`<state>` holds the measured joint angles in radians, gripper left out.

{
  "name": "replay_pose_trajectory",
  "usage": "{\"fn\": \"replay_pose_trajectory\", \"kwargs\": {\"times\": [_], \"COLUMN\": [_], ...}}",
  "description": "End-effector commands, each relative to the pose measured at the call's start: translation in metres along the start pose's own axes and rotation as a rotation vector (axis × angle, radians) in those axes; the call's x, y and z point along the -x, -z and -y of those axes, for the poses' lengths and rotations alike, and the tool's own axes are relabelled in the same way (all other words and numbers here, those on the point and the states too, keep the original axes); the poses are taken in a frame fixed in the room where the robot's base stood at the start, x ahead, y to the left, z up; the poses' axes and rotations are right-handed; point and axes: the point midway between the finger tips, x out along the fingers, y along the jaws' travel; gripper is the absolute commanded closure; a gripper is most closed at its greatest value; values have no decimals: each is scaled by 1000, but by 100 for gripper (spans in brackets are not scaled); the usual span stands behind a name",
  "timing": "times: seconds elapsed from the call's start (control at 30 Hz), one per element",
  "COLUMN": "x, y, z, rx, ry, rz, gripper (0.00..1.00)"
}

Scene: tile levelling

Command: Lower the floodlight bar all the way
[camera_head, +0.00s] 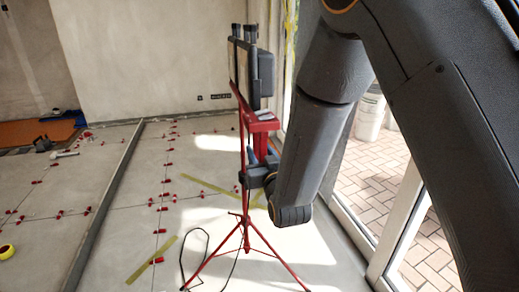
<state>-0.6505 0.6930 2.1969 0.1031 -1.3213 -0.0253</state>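The floodlight stand is a red tripod (246,222) on the tiled floor, left of my arm. Its dark floodlight bar (243,46) is at the top of the mast, near the upper edge of the picture, with a dark lamp housing (266,74) seen nearly edge-on. A red bracket (262,123) shows below the lamps. My gripper (245,178) is at mid-height by the red mast, well below the bar. It appears small and dark, seen from the side, and its fingers cannot be made out. I cannot tell whether it touches the mast.
Black cable (196,257) lies by the tripod's feet. Red levelling clips (163,207) dot the tiles at left, with a long straightedge (105,205) across them. A yellow tape roll (7,251) lies far left. The glass door frame (397,228) stands close on the right.

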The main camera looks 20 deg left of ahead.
Motion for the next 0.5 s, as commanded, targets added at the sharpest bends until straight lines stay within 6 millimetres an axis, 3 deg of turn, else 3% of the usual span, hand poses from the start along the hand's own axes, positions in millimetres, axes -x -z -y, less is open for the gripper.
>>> {"fn": "replay_pose_trajectory", "kwargs": {"times": [0.37, 0.5], "x": [-8, -8], "y": [0, 0], "z": [0, -1], "rx": [0, 0], "ry": [0, -1], "rz": [1, 1], "gripper": [64, 86]}}
